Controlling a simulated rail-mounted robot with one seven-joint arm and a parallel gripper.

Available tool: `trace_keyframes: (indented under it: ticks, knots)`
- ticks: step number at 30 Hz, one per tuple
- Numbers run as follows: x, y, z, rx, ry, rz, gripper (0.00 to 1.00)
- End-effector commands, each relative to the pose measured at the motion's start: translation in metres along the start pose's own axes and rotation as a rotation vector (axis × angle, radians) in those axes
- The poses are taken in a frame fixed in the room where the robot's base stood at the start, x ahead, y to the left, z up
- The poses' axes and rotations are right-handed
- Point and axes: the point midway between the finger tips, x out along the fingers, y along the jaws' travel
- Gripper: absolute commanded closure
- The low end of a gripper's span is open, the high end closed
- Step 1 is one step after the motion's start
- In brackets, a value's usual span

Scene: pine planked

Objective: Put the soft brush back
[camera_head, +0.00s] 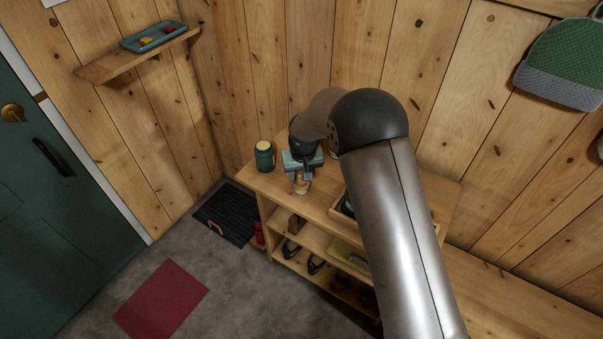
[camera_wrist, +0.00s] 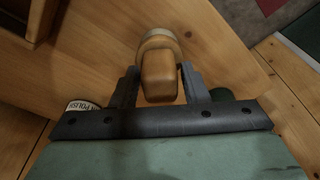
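A wooden brush (camera_head: 302,187) with a block-like handle and a paler round end is below my gripper (camera_head: 302,175) at the bench top. I cannot tell whether it is the soft brush; no bristles show. In the wrist view the brush (camera_wrist: 158,82) lies between the two fingers of my gripper (camera_wrist: 158,68). The fingers are close along both sides of the handle, and I cannot tell whether they press on it. Whether the brush stands on the wood or is just above it is unclear.
A green jar (camera_head: 264,157) stands left on the bench top (camera_head: 262,183). A polish tin (camera_wrist: 82,105) shows in the wrist view. A wall shelf (camera_head: 105,70) carries a blue tray (camera_head: 135,43).

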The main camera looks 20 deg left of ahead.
Motion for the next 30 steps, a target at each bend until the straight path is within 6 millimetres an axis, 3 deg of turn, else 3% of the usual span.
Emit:
trace_keyframes:
  ticks: [9, 14, 24, 30]
  knots:
    - [-0.001, 0.0, 0.0, 0.0, 0.0, 0.0, 0.48]
    - [-0.012, 0.0, -0.001, 0.0, 0.003, 0.0, 0.48]
    - [-0.083, 0.0, -0.001, 0.0, 0.005, 0.0, 0.48]
    - [-0.113, 0.0, -0.001, 0.0, 0.002, 0.0, 0.48]
